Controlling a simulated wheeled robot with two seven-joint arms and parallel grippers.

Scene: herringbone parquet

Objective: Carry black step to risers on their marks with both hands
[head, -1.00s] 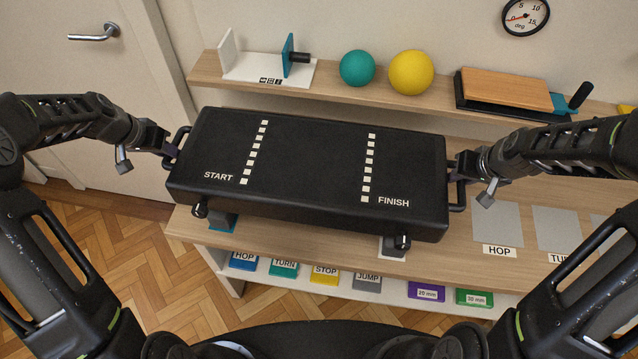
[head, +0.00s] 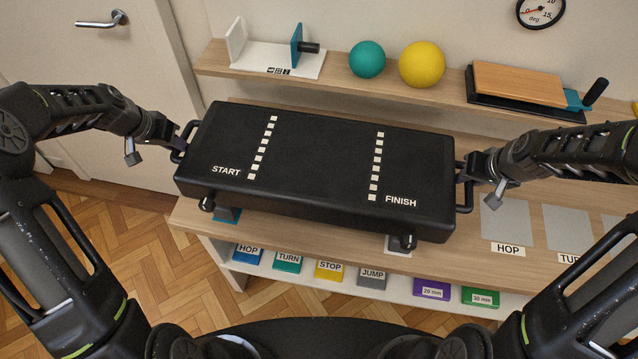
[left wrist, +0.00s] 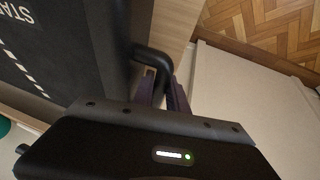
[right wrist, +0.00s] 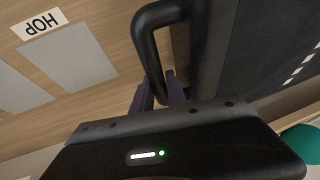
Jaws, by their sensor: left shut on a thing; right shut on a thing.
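The black step (head: 318,172) spans the middle of the head view, long side across, with START and FINISH labels and two dashed white lines. My left gripper (head: 180,150) is shut on its left handle, which also shows in the left wrist view (left wrist: 152,58). My right gripper (head: 466,172) is shut on its right handle, also in the right wrist view (right wrist: 150,45). A teal riser (head: 227,215) shows partly under the step's front left; a pale riser (head: 398,245) shows partly under its front right. The step hides most of both, and I cannot tell whether it touches them.
The wooden bench (head: 330,249) runs under the step. Grey squares, one labelled HOP (head: 505,222), lie to its right. The upper shelf (head: 345,88) holds a teal ball (head: 367,59), a yellow ball (head: 422,64) and a tilting board (head: 520,84). Several coloured blocks stand on the lower shelf (head: 395,292).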

